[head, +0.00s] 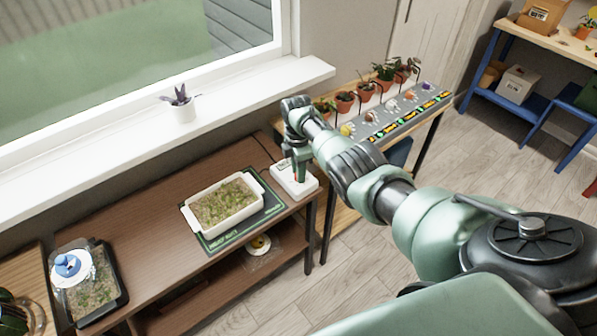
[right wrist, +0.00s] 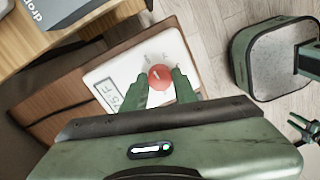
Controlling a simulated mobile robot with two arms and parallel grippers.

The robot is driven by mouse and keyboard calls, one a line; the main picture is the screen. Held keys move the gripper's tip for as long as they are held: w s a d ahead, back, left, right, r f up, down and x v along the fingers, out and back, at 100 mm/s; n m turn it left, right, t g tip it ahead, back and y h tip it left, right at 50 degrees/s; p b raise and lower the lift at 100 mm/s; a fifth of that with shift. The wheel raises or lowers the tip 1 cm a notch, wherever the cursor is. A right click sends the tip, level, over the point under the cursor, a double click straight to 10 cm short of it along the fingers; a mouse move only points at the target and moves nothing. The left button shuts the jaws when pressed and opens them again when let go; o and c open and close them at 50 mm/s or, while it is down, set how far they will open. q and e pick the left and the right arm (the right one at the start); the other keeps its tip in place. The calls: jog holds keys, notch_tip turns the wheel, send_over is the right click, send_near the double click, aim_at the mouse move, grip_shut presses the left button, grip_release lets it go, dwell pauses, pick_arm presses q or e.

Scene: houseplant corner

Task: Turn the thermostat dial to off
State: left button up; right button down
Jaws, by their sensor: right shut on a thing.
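The thermostat (head: 306,188) is a white box at the right end of the brown wooden table. In the right wrist view the thermostat (right wrist: 100,75) shows a display with 75 and F, and a round red dial (right wrist: 160,76) with a pale pointer line and small marks around it. My right gripper (right wrist: 160,86) is shut on the dial, one green finger on either side. In the head view my right gripper (head: 299,172) reaches down onto the thermostat, and its own arm partly hides it. A small green claw, seemingly my left gripper (right wrist: 304,127), shows at the wrist view's right edge.
A white planter tray (head: 222,211) stands on a dark green mat left of the thermostat. A black tray (head: 100,295) is at the table's left end. Several potted plants and a grey labelled strip (head: 410,121) stand on the bench behind. The windowsill holds a white pot (head: 184,110).

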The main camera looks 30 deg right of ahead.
jog(key=shift+n, duration=0.6)
jog(key=c, duration=1.1)
grip_release()
jog(key=r, duration=0.4)
jog(key=r+p, duration=0.1)
jog(key=r, duration=0.3)
jog(key=shift+w, duration=0.2)
jog(key=shift+f, duration=0.1)
